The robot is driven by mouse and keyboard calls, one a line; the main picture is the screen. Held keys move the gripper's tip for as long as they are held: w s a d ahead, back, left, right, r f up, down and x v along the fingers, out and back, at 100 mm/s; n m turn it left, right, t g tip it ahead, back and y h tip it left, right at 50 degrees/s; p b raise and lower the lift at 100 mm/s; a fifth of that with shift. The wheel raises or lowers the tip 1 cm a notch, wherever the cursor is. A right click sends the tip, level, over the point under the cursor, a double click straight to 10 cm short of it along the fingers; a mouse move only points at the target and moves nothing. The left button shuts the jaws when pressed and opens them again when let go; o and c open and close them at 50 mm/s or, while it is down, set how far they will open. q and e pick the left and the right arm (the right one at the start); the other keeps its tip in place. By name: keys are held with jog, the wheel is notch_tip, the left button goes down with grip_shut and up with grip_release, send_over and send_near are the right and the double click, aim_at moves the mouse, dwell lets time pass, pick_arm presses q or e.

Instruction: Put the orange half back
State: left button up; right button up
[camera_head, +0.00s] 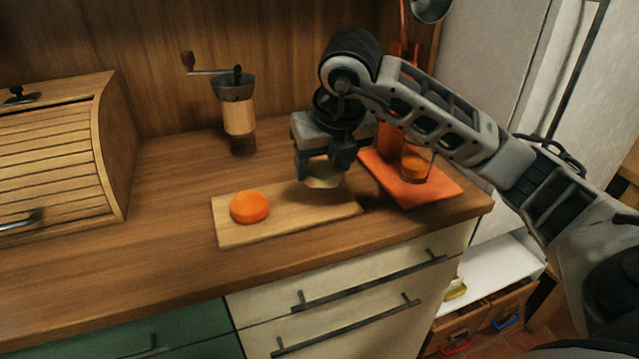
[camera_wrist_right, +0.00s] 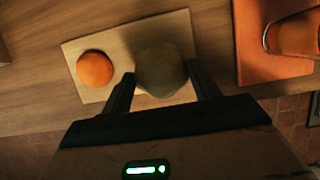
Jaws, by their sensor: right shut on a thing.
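The orange half (camera_head: 250,207) lies on the left part of the light wooden board (camera_head: 232,236) on the counter. It also shows in the right wrist view (camera_wrist_right: 95,69), apart from my gripper. My right gripper (camera_head: 325,172) is over the right part of the board, pointing down. It is shut on a pale round thing (camera_head: 324,181), which sits between the two fingers in the right wrist view (camera_wrist_right: 160,70). I cannot tell clearly what this thing is, or whether it touches the board. My left gripper is not in view.
An orange-red board (camera_head: 430,192) with a glass (camera_head: 416,163) on it lies right of the wooden board. A coffee grinder (camera_head: 238,118) stands behind. A wooden bread box (camera_head: 60,150) is at the left. The counter between bread box and board is clear.

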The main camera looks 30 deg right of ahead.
aim_at(319, 199)
jog(key=shift+w+d+f, duration=0.1)
jog(key=shift+w+f, duration=0.75)
jog(key=shift+f, duration=0.2)
notch_tip(319, 199, down, 3)
jog(key=shift+w+d+f, duration=0.1)
jog(key=shift+w, duration=0.05)
jog(key=shift+f, duration=0.15)
jog(key=o, duration=0.7)
jog(key=shift+f, duration=0.15)
jog(key=shift+c, duration=0.2)
jog(key=o, duration=0.4)
